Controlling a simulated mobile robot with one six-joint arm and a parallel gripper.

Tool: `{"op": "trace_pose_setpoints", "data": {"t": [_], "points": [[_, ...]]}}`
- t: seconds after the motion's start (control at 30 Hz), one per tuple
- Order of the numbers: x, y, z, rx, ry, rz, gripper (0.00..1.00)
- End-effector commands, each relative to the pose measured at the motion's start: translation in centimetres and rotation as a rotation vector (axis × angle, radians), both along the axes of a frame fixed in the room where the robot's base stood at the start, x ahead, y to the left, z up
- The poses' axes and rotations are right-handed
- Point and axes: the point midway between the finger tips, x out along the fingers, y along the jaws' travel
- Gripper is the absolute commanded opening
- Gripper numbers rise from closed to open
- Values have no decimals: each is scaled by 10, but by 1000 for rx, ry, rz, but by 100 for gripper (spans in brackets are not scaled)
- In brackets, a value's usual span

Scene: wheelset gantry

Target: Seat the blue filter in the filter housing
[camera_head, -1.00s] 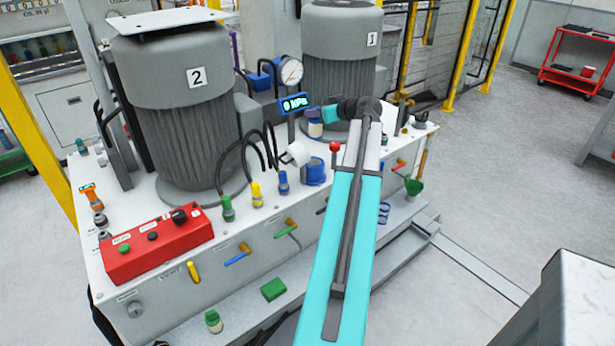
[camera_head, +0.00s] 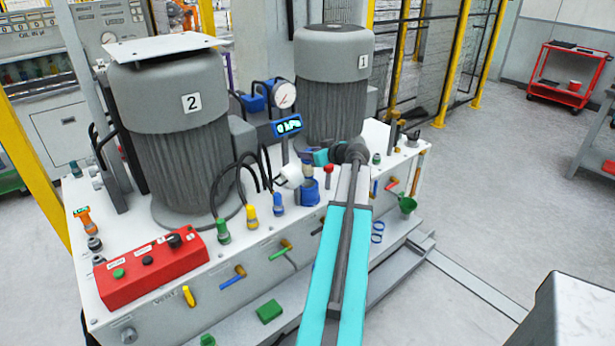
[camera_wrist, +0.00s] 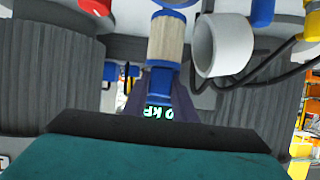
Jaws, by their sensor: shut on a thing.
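The blue filter, with a pale pleated body and blue ends, is upright in my gripper (camera_wrist: 168,92). It shows in the wrist view (camera_wrist: 166,38) and in the head view (camera_head: 307,171). My gripper (camera_head: 309,156) is shut on its blue upper end. The blue filter housing (camera_head: 309,191) stands on the white top of the unit, directly under the filter. The filter's lower end is at or just above the housing's mouth; I cannot tell whether it has entered. In the wrist view, only a blue part of the housing (camera_wrist: 175,3) shows at the top edge.
A white hollow cylinder (camera_head: 291,175) is close beside the housing, also in the wrist view (camera_wrist: 222,45). Motor 2 (camera_head: 180,130) and motor 1 (camera_head: 331,80) flank the area. A gauge (camera_head: 284,94), pressure display (camera_head: 287,127), black hoses and red-knobbed lever (camera_head: 328,170) are near.

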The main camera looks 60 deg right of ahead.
Motion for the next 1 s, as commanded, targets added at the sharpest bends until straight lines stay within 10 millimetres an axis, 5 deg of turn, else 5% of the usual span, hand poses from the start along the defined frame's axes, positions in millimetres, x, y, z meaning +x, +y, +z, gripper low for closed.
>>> {"op": "trace_pose_setpoints", "data": {"t": [0.5, 1.0], "points": [[1, 1, -59, 2, 0, 1, 0], [2, 1, -67, 0, -1, 2, 0]]}}
